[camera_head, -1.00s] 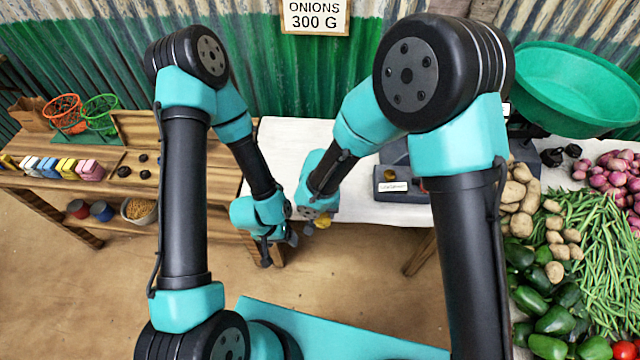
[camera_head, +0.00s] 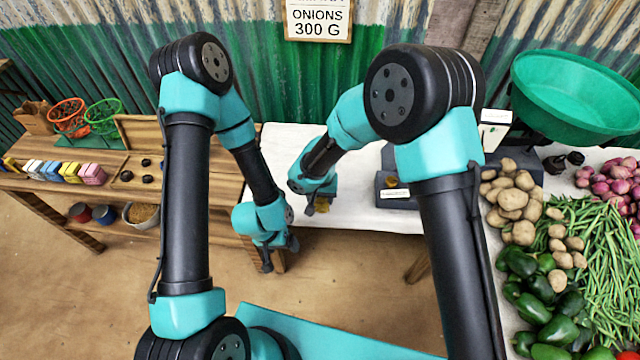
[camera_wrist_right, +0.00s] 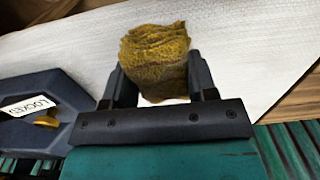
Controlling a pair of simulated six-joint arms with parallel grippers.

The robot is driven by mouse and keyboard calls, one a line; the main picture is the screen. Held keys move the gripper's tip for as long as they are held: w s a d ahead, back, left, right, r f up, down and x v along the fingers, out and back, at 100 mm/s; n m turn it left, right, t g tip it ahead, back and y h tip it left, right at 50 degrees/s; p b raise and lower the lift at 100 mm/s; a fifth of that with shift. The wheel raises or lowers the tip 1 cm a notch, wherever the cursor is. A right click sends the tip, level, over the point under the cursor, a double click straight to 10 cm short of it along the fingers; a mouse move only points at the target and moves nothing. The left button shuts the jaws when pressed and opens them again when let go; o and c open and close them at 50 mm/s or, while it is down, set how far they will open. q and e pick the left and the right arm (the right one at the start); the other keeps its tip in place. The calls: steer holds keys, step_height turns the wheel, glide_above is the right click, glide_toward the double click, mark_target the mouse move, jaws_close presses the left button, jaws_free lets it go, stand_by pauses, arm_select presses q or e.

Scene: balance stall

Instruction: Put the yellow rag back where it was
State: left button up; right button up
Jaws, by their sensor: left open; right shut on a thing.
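The yellow rag (camera_wrist_right: 155,60) is a crumpled mustard-coloured cloth. It is held between the fingers of my right gripper (camera_wrist_right: 158,84), which is shut on it over the white table top in the right wrist view. In the head view only a small yellow bit of the rag (camera_head: 322,205) shows under my right gripper (camera_head: 314,203), near the front edge of the white table (camera_head: 285,145). My left gripper (camera_head: 277,254) is lower and to the left, open and empty, near the end of the wooden bench.
A dark scale base (camera_head: 395,205) with a label stands just right of my right gripper; it also shows in the right wrist view (camera_wrist_right: 40,110), its label reading LOCKED. Potatoes (camera_head: 515,200) and other vegetables lie further right. A wooden bench (camera_head: 200,190) is at left.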

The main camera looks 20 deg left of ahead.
steer(key=w, duration=0.2)
steer(key=w+a, duration=0.1)
steer(key=w, duration=0.1)
steer(key=w+a, duration=0.1)
steer(key=w, duration=0.2)
steer(key=shift+f, duration=0.35)
steer(key=shift+w, duration=0.1)
steer(key=shift+w+a, duration=0.1)
steer(key=shift+w, duration=0.15)
steer(key=shift+f, duration=1.75)
steer(key=shift+f, duration=0.15)
steer(key=o, duration=1)
step_height(320, 180, up, 12)
steer(key=shift+r, duration=0.15)
